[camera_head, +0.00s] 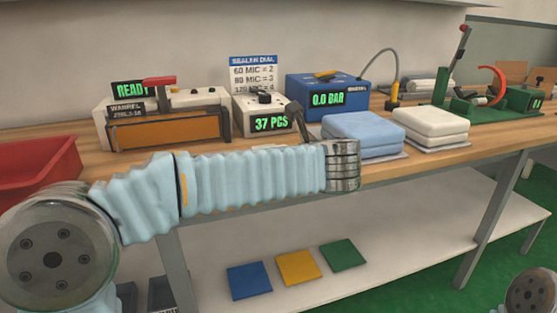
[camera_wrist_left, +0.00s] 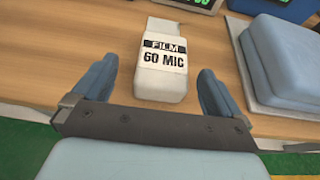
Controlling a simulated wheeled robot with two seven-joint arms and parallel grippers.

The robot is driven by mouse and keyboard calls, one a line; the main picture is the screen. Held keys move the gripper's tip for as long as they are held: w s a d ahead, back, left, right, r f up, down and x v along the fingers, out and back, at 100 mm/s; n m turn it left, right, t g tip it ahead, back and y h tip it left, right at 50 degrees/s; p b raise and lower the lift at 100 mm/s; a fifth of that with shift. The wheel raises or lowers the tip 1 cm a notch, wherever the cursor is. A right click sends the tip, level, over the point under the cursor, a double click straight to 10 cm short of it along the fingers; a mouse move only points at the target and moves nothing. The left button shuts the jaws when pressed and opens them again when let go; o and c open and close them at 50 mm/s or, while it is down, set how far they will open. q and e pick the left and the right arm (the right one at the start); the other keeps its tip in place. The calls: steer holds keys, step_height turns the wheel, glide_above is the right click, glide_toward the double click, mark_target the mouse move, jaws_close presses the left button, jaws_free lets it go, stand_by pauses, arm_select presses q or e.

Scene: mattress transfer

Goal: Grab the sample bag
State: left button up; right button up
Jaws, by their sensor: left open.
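A white item that looks like the sample bag (camera_wrist_left: 162,70), with a label reading "FILM 60 MIC", lies on the wooden bench in the left wrist view. My left gripper (camera_wrist_left: 157,85) is open, with one blue finger on each side of the bag and a visible gap on both sides. The bag's near end lies closest to the gripper's dark crossbar. In the head view my left arm covers the bag, and the fingers are not clearly seen. My right gripper is out of view.
A light blue stack (camera_head: 362,130) on a grey plate lies right of the bag, beside a white stack (camera_head: 430,123). Behind are the "37 PCS" box (camera_head: 263,120), the sealer (camera_head: 165,118) and the blue "0.0 BAR" box (camera_head: 327,95). A red bin (camera_head: 38,172) stands left.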

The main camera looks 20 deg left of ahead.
arm_select(q)
steer(key=p+x, duration=0.1)
steer(key=x, duration=0.5)
steer(key=shift+w+f, duration=0.15)
steer(key=shift+w, duration=0.3)
steer(key=c, duration=1.1)
steer(key=shift+o, duration=0.2)
